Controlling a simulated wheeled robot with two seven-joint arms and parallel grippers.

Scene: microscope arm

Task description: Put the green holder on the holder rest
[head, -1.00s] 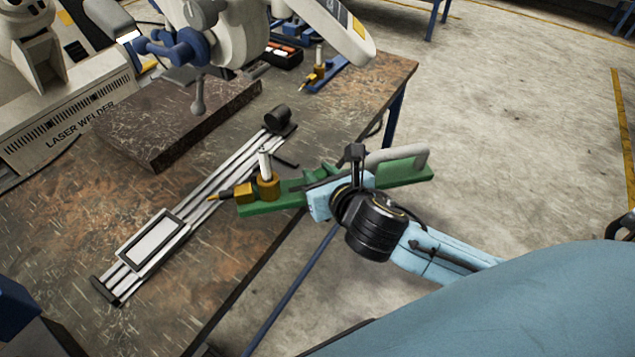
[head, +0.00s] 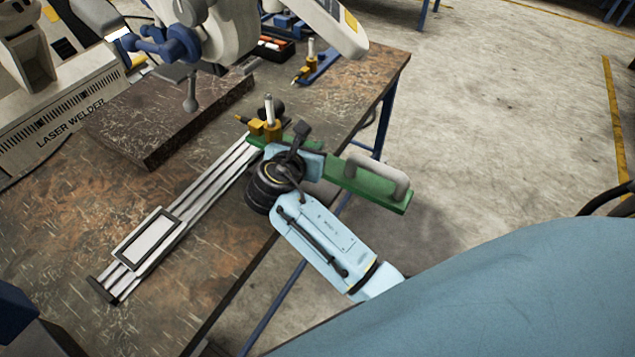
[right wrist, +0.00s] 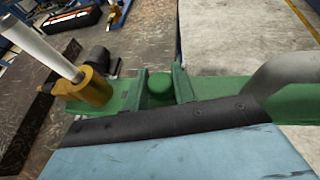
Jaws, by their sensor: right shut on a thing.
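The green holder (head: 372,187) is a long green bar with a grey handle at one end and a brass fitting with a white rod at the other. It also shows in the right wrist view (right wrist: 215,88). My right gripper (head: 303,163) is shut on its middle and holds it over the table's right edge. The brass end is over the far end of a silver rail (head: 185,222), which looks like the holder rest. I cannot tell whether they touch. The rail carries a framed pale plate (head: 150,238). My left gripper is not in view.
A dark stone slab (head: 160,118) lies left of the rail, with the microscope head (head: 230,35) above it. A blue holder (head: 320,66) and a black tray (head: 272,47) are at the back. A laser welder (head: 70,110) stands at the left. Table space right of the rail is clear.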

